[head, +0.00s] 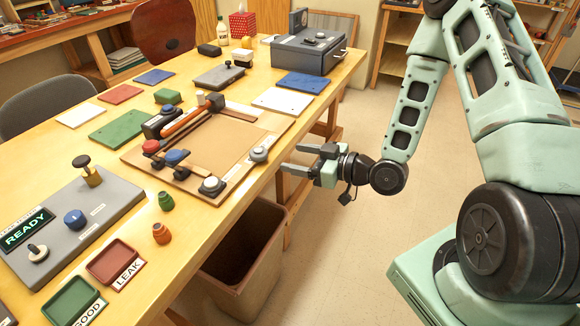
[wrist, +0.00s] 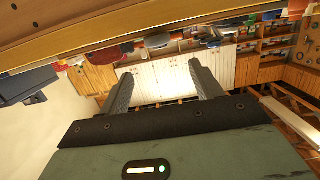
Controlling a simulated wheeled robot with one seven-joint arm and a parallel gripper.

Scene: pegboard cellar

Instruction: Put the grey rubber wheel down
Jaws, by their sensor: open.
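My gripper (head: 300,158) is open, with nothing visible between its fingers. It is held out just beyond the table's right edge, beside the brown board (head: 235,140). In the wrist view my gripper (wrist: 162,82) has its fingers spread apart, with only the distant room between them. I cannot pick out the grey rubber wheel with certainty.
The wooden table (head: 120,220) carries a READY panel (head: 70,215), a red LEAK tray (head: 116,262), a green GOOD tray (head: 72,301), coloured mats and a grey case (head: 308,52). A brown bin (head: 245,260) stands on the floor below the table edge. Floor right of it is clear.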

